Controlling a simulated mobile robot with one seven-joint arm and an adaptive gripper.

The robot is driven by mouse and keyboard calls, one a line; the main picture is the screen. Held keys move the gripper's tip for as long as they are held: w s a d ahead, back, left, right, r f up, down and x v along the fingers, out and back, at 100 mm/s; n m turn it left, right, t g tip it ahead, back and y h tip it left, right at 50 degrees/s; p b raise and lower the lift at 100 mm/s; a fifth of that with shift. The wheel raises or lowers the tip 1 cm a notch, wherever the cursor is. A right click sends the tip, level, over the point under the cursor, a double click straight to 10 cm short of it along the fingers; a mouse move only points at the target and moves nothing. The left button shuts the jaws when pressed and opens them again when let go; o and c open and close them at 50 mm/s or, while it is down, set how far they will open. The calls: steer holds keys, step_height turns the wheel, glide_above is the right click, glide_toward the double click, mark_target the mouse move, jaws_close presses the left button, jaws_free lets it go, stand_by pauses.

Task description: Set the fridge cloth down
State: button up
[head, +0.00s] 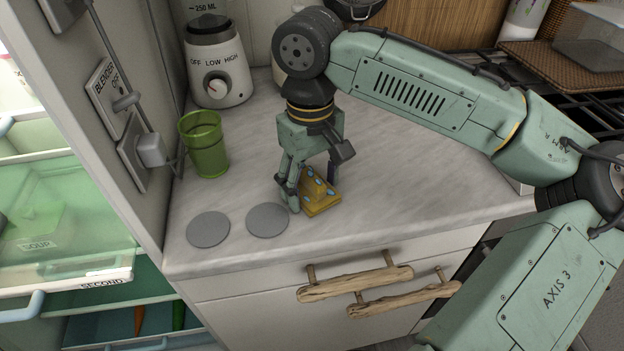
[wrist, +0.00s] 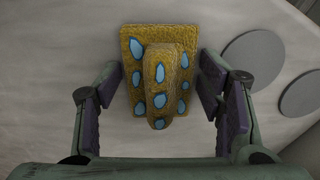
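The fridge cloth (head: 322,206) is mustard yellow with blue spots and has a raised ridge along its middle. In the head view it lies on the counter, right of two grey discs. My gripper (head: 312,192) is directly above it, pointing down, with fingers on either side. In the wrist view the cloth (wrist: 135,45) lies between the spread fingers (wrist: 158,82), with small gaps between them and the ridge. The fingers look open and not closed on it. The fingers hide part of the cloth in the head view.
Two grey discs (head: 208,229) (head: 267,220) lie near the counter's front edge. A green cup (head: 204,145) and a blender (head: 217,70) stand behind. The open fridge (head: 60,220) is at left. Driftwood handles (head: 355,284) jut from the drawer front. The counter (head: 400,185) right of the cloth is clear.

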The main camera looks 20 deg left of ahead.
mark_target(311, 175)
steer(key=shift+o, duration=1)
step_height(311, 175, up, 12)
steer(key=shift+a+r+b, duration=0.15)
steer(key=shift+r+b, duration=0.05)
steer(key=shift+b, duration=0.15)
steer(key=shift+w, duration=0.1)
